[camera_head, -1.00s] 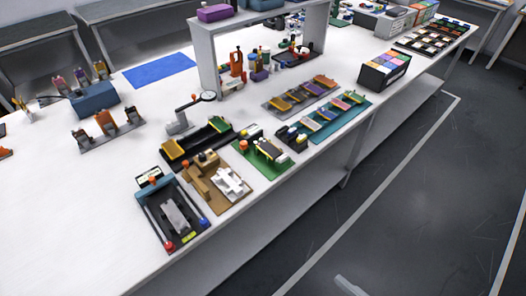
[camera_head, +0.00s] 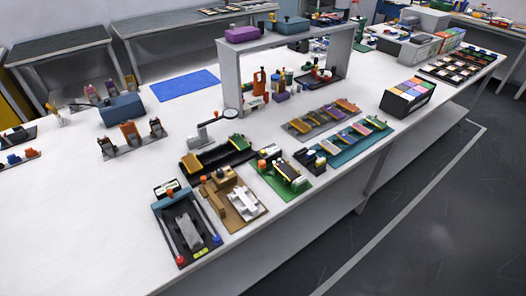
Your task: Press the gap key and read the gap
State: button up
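A dark fixture (camera_head: 186,229) with a grey block (camera_head: 189,231) between two pale rails stands at the near front of the white bench in the head view. A small display (camera_head: 166,188) with an orange knob sits at its back edge; its reading is too small to make out. A red button (camera_head: 181,259), a blue button (camera_head: 219,238) and a yellow-green piece (camera_head: 201,252) sit along its front. Which of these is the gap key I cannot tell. My gripper is not in view.
A tan fixture with a white part (camera_head: 243,202) stands right of the dark fixture, then a green fixture (camera_head: 284,177). A grey shelf frame (camera_head: 229,79) rises further back. The bench left of the dark fixture is clear.

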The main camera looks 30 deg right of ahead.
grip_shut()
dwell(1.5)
